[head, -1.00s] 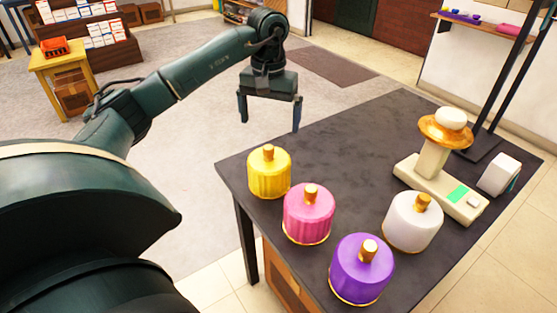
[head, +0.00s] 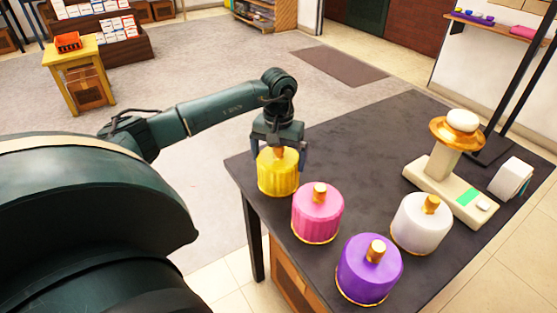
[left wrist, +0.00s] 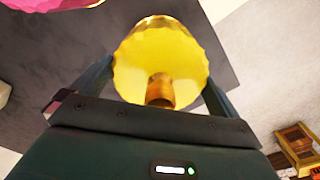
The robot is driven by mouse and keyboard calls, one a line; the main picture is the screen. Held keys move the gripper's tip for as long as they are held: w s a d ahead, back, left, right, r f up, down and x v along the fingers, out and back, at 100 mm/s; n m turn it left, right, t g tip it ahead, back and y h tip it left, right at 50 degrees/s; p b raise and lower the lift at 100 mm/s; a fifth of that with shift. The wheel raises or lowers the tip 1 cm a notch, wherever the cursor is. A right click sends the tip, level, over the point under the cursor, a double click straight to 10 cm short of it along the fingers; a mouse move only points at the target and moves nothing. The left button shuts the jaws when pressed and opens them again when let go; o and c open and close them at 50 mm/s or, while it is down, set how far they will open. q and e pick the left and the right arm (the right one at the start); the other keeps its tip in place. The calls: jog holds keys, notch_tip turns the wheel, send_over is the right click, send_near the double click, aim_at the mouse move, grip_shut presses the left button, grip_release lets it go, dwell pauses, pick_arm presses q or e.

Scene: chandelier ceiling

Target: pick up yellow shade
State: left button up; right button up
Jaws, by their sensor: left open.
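The yellow shade (head: 278,176) stands upright at the near-left corner of the dark table, with a gold knob on top. My left gripper (head: 277,160) is over it, pointing down, with its fingers on either side of the shade's upper part. The jaws are open. In the left wrist view the yellow shade (left wrist: 160,60) lies between the two fingers (left wrist: 158,85), its knob toward the palm. Whether the fingers touch the shade cannot be told. My right gripper is not in view.
A pink shade (head: 317,215) stands close beside the yellow one. A purple shade (head: 369,272) and a white shade (head: 420,225) stand further right. A beige stand with a gold and white top (head: 437,178) and a white box (head: 511,178) are behind. The table's far middle (head: 370,140) is clear.

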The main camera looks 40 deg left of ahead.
pick_arm(q)
jog(key=shift+c, duration=0.3)
jog(key=c, duration=0.6)
jog(key=shift+r, duration=0.1)
jog(key=shift+c, duration=0.2)
